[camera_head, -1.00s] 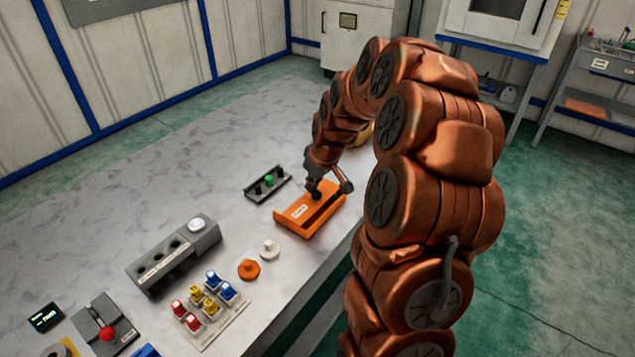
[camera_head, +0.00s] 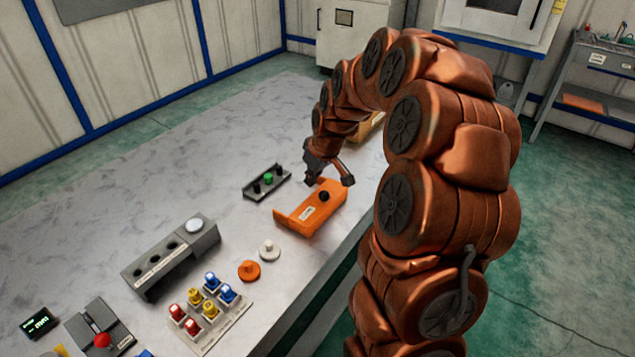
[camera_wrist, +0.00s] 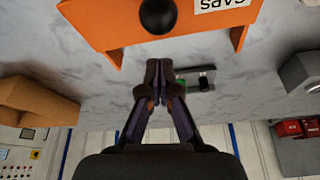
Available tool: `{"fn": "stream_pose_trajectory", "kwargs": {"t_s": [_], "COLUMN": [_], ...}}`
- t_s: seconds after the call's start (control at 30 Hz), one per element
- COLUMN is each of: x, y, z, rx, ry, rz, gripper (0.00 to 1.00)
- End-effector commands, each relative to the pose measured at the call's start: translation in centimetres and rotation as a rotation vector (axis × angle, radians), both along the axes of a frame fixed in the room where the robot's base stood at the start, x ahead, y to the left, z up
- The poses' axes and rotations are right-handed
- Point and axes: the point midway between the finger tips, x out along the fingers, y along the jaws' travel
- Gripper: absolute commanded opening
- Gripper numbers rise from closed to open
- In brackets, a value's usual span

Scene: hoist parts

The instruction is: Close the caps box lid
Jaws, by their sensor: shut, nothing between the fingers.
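The orange caps box (camera_head: 296,224) sits near the table's right edge. Its orange lid (camera_head: 327,207) has a black knob (camera_head: 323,196) and a white label, and lies over the box with no dark opening visible. In the wrist view the lid (camera_wrist: 105,22), the knob (camera_wrist: 158,15) and the "CAPS" label fill the top. My gripper (camera_wrist: 159,66) is shut and empty, its fingertips together just short of the knob and apart from it. In the head view my gripper (camera_head: 313,181) is at the box's far side.
A dark tray with a green and black buttons (camera_head: 268,181) lies just left of the box. White (camera_head: 269,251) and orange (camera_head: 248,271) round pieces lie in front. A grey block with holes (camera_head: 172,257) and a rack of coloured pieces (camera_head: 210,312) stand nearer. The table's far left is clear.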

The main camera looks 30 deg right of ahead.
Motion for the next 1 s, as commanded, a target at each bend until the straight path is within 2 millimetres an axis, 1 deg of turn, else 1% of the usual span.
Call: {"fn": "stream_pose_trajectory", "kwargs": {"t_s": [0.03,0.07,0.23,0.5,0.6,0.77,1.0], "x": [0.7,0.7,-0.3,-1.8,-2.2,-2.6,-2.8], "y": [0.2,0.1,-0.3,-0.6,-0.7,-0.7,-0.6], "z": [0.2,0.5,2.7,7.0,8.3,9.4,9.7], "rx": [-0.002,-0.003,-0.003,-0.004,-0.003,-0.003,-0.002], "ry": [-0.004,-0.007,-0.009,-0.011,-0.010,-0.010,-0.005], "rz": [0.002,0.000,-0.005,-0.005,-0.006,-0.006,-0.004], "gripper": [0.00,0.00,0.00,0.00,0.00,0.00,0.00]}}
